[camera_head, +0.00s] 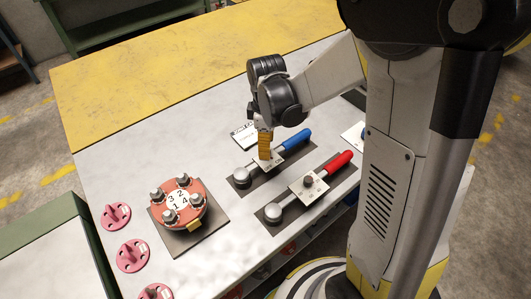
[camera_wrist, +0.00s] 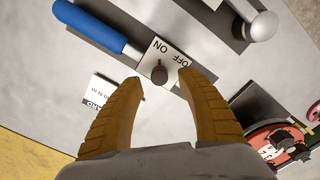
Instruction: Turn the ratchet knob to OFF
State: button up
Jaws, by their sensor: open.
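The blue-handled ratchet wrench (camera_head: 296,140) lies on a dark mat on the bench. Its white ON/OFF plate (camera_wrist: 181,52) and small dark knob (camera_wrist: 159,74) show in the wrist view. The knob has a small red mark at its edge nearest the lettering; which label it points to is unclear. My gripper (camera_head: 264,153) is above this plate. In the wrist view my gripper (camera_wrist: 160,80) is open, its two yellow fingers on either side of the knob with gaps. In the head view my fingers hide that knob.
A red-handled wrench (camera_head: 338,162) with its own plate and knob lies beside the blue one. A red numbered flange (camera_head: 180,199) with bolts stands at the left, near pink pieces (camera_head: 116,215). A white card (camera_wrist: 113,101) lies near my left finger.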

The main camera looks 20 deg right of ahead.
aim_at(274, 157)
jog(key=shift+f+b, duration=0.4)
jog(key=shift+f, duration=1.15)
grip_shut()
